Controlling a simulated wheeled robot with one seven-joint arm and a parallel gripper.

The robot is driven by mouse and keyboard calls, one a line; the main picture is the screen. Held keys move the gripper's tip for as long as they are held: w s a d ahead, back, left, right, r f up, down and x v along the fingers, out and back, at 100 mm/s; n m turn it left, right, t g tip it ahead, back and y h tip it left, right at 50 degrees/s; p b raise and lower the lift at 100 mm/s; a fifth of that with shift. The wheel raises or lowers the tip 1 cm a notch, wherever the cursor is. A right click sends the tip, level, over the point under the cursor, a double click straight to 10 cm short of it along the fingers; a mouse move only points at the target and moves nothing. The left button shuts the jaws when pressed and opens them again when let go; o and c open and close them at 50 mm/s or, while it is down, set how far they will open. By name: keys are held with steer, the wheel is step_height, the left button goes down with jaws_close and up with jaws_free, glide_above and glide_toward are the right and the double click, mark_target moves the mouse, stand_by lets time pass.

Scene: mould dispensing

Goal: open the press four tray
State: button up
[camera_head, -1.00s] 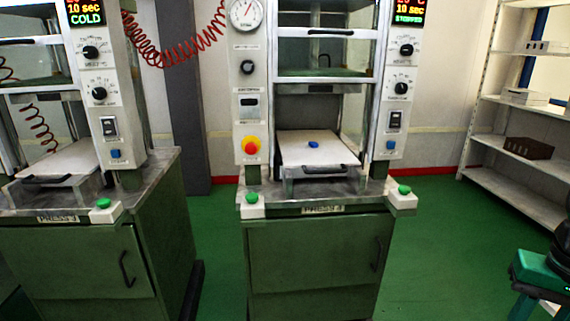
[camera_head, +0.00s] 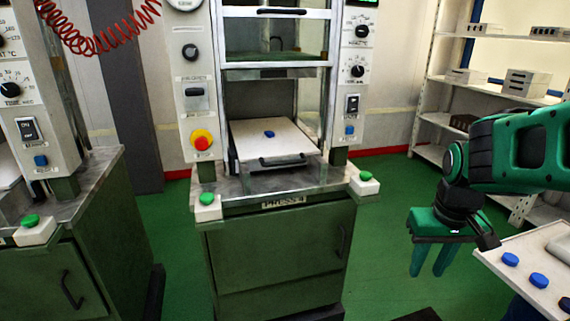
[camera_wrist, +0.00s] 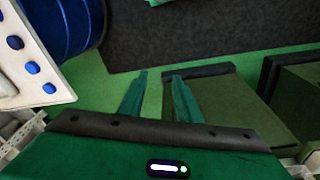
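The press labelled PRESS 4 (camera_head: 275,255) stands in the middle of the head view. Its white tray (camera_head: 245,140) sits in the press opening with a small blue piece (camera_head: 269,134) on top and a dark handle (camera_head: 283,160) along its front edge. My gripper (camera_head: 430,273) is at the right of the head view, low, to the right of the press and apart from the tray. Its two green fingers point down. In the wrist view the fingertips (camera_wrist: 160,74) are spread with a gap between them and nothing in it.
A white table (camera_head: 530,262) with several blue pieces stands at the lower right, beside my arm. Another press (camera_head: 70,240) stands at the left. Shelves (camera_head: 440,120) with boxes are at the back right. Green floor (camera_head: 380,240) lies open between the press and my gripper.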

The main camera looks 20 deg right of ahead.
steer(key=w+d+n+t+h, duration=0.15)
steer(key=w+n+t, duration=0.35)
steer(key=w, duration=0.9)
steer(key=n+t+y, duration=0.3)
steer(key=n+t, duration=0.6)
steer(key=n, duration=0.8)
glide_toward(287, 163)
steer(key=shift+h, duration=0.25)
steer(key=x, duration=1.1)
steer(key=shift+a, duration=0.1)
